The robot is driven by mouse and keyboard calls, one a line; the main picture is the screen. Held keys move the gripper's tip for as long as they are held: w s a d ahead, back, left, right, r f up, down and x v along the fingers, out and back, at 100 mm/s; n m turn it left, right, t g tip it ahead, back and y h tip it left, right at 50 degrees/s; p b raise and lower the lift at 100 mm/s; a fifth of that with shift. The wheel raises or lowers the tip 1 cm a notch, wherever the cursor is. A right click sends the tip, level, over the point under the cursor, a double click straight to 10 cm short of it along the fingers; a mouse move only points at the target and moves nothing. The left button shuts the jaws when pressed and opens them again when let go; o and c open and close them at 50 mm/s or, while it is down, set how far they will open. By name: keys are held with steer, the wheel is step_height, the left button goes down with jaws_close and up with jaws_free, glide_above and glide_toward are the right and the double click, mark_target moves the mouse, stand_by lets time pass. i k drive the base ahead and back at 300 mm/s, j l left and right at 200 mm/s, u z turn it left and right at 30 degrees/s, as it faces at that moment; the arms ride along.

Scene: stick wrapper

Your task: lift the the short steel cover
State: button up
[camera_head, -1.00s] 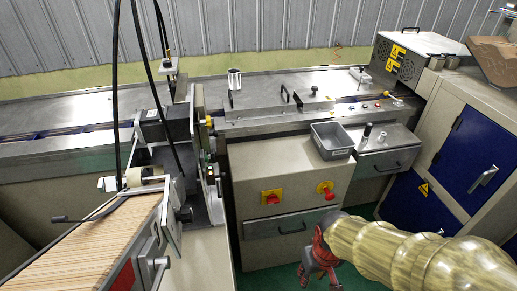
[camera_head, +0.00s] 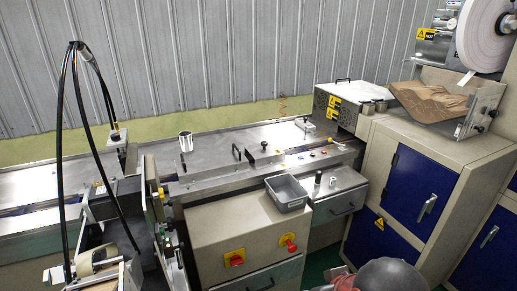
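A flat steel cover (camera_head: 212,172) with upright black handles (camera_head: 243,155) lies on the machine's long steel bed, left of the middle of the head view. I take it for the short steel cover; the joints between the steel plates are hard to make out. A small dark knob stands near its right part. My gripper (camera_head: 340,282) shows only as a reddish bit at the bottom edge, beside my arm's grey joint. It is low, in front of the machine and well apart from the cover. Its fingers are cut off or hidden.
A grey tray (camera_head: 286,194) and small metal cylinders stand on the front ledge. Black cables (camera_head: 75,150) hang at the left. Blue-doored cabinets (camera_head: 421,186) and a cardboard-filled tray (camera_head: 437,103) stand at the right.

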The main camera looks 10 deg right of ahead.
mark_target(264, 153)
steer(key=i+l, duration=0.35)
steer(key=i, duration=0.15)
steer(key=i+l, duration=0.35)
steer(key=i, duration=0.2)
steer(key=i+l, duration=0.3)
steer(key=i, duration=0.2)
